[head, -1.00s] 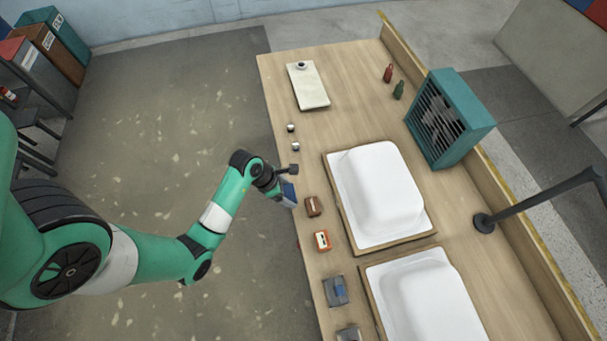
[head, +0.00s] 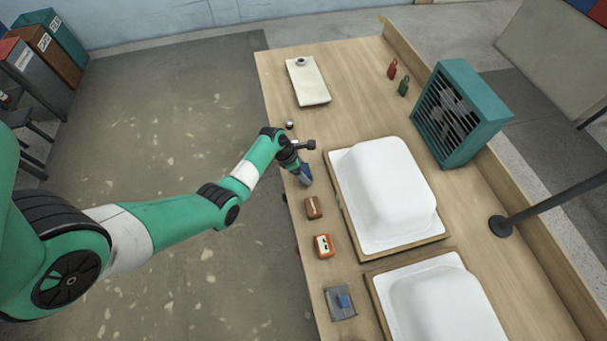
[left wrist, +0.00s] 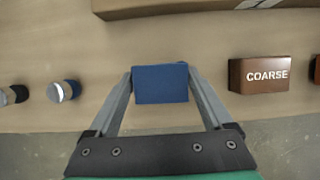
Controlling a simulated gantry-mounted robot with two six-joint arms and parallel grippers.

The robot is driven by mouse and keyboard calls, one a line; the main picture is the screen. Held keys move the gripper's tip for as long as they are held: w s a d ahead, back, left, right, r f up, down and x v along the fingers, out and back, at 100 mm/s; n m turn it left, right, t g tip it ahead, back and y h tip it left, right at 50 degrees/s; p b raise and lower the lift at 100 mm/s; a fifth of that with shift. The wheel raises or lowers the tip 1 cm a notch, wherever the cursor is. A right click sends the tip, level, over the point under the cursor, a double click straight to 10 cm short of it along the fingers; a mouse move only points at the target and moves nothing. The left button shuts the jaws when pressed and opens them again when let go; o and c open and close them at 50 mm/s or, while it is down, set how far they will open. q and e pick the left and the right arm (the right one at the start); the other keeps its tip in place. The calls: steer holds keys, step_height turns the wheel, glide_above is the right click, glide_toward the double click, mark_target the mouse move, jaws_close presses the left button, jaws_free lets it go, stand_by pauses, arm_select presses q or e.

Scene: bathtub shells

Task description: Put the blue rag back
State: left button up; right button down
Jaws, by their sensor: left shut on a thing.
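The blue rag (left wrist: 160,84) is a dark blue, block-like piece between the fingers of my left gripper (left wrist: 160,76) in the left wrist view. The gripper is shut on it. In the head view my left gripper (head: 302,170) holds the blue rag (head: 306,176) at the left side of the workbench (head: 285,75), beside the nearer long side of a white shell and just beyond the brown block. Whether the rag touches the bench top is unclear. My right gripper is not in view.
A brown block marked COARSE (left wrist: 260,75) and an orange block (head: 323,245) stand along the bench edge, with a grey tray (head: 334,311) holding a small blue piece. Small round pieces (left wrist: 64,91) are on the other side. White shells (head: 390,185) lie on wooden boards.

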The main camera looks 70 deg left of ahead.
arm_select(q)
steer(key=shift+f, duration=0.5)
steer(key=shift+f, duration=0.2)
steer(key=o, duration=1.1)
steer(key=shift+r, duration=0.1)
